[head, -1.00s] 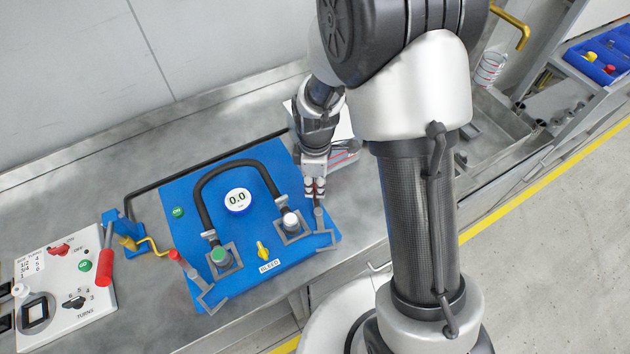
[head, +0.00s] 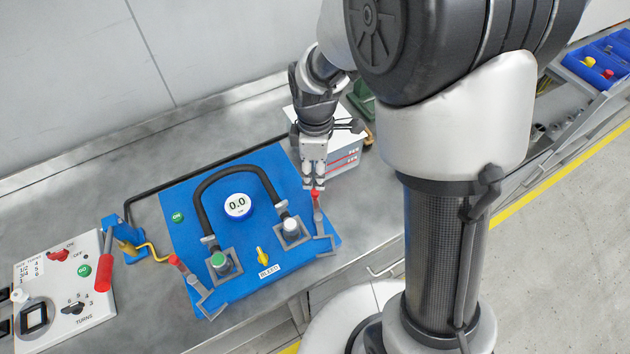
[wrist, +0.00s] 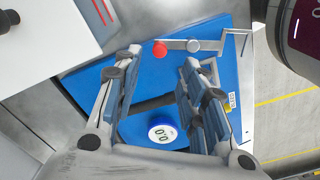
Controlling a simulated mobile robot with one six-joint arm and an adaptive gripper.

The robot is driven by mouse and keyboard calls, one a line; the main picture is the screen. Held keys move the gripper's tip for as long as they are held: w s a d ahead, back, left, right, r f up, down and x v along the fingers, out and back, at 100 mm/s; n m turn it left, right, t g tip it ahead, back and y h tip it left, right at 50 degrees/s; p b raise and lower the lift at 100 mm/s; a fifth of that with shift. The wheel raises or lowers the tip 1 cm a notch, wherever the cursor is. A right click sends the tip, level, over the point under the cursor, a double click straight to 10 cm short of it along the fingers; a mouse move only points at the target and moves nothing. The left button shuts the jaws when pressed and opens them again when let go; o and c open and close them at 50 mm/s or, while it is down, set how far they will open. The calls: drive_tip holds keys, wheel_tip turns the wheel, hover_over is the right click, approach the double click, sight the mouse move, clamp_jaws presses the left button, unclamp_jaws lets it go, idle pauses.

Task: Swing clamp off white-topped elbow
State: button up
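The blue panel (head: 200,196) carries a white-topped elbow (head: 290,225) at the right end of a black hose. Its clamp (head: 318,216), a grey lever with a red tip, stands to the elbow's right; the white top is uncovered. My gripper (head: 314,186) is just behind the red tip, apparently above the panel. In the wrist view my gripper (wrist: 160,62) is open, with nothing between the fingers. The clamp's red tip (wrist: 159,49) shows just beyond the fingertips, its lever running right to a bracket. The right finger appears to hide the elbow there.
A green-topped elbow (head: 219,262) with its own red-tipped clamp (head: 184,268) is at the panel's left. A gauge (head: 238,204) reads 0.0; a yellow valve (head: 262,256) sits below it. A white-topped box (head: 345,158) stands close behind my gripper.

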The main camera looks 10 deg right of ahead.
drive_tip(key=shift+r, duration=2.15)
drive_tip(key=shift+r, duration=0.1)
drive_tip(key=s+d+r+m+t, duration=0.2)
drive_tip(key=s+r+m, duration=0.5)
drive_tip(key=s, duration=0.2)
drive_tip(key=s+d+r+m+t, duration=0.2)
drive_tip(key=s+d+r+m, duration=0.1)
drive_tip(key=s+r+m, duration=0.4)
drive_tip(key=shift+s+d+m+t, duration=0.15)
drive_tip(key=shift+s+m+t, duration=0.2)
drive_tip(key=shift+s, duration=1.15)
